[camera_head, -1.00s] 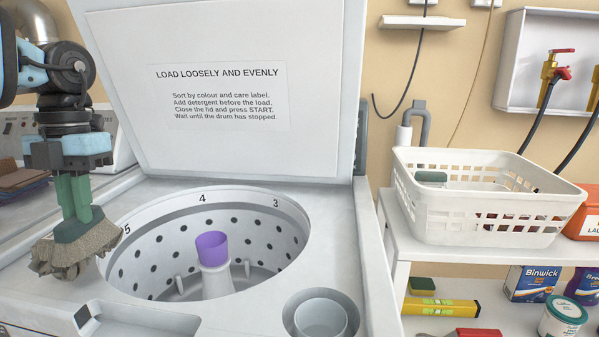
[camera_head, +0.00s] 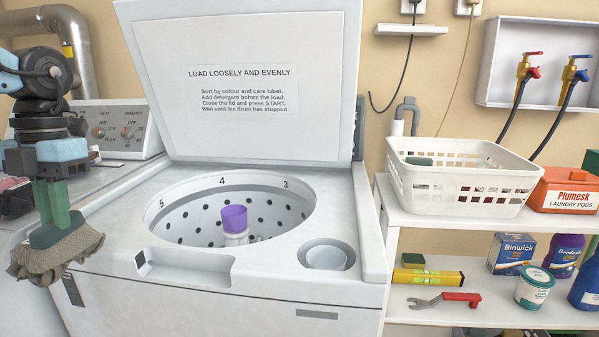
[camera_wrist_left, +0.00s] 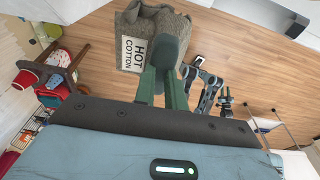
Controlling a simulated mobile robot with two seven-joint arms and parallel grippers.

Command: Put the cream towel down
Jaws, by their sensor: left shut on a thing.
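The cream towel (camera_head: 58,254) is a bunched, ruffled grey-beige cloth at the lower left of the head view. My left gripper (camera_head: 54,232) points down and is shut on it. The towel hangs in front of the washer's left front edge, apart from the drum opening. In the left wrist view the green fingers (camera_wrist_left: 168,60) reach toward grey-beige cloth (camera_wrist_left: 174,22). My right gripper is not in view.
The washer (camera_head: 320,290) has its lid (camera_head: 240,40) up and its drum (camera_head: 180,222) open, with a purple-capped post (camera_head: 235,218). A white basket (camera_head: 465,205) stands on the shelf unit to the right.

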